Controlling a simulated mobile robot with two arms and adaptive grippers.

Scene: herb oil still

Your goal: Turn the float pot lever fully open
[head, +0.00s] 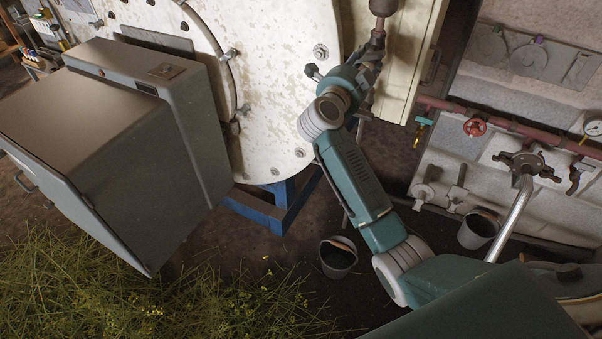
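My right arm reaches up from the lower right, and my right gripper (371,57) is at the top centre, in front of a cream panel. A dark brown fitting with a rounded end (383,6) and a narrow stem shows just above it, cut off by the top edge. The fingers are small and dark against it, so I cannot tell whether they are shut on the stem or only beside it. I cannot make out the float pot lever for certain. A small teal valve handle (422,121) hangs from the red pipe, to the right of the gripper and apart from it. My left gripper is not in view.
A large pale round vessel (270,70) on a blue stand (268,208) is behind the arm. A grey box (110,150) fills the left. Buckets (338,256) (478,229), a red handwheel (475,127) and a gauge (594,128) stand around. Cut herbs (130,290) cover the lower-left floor.

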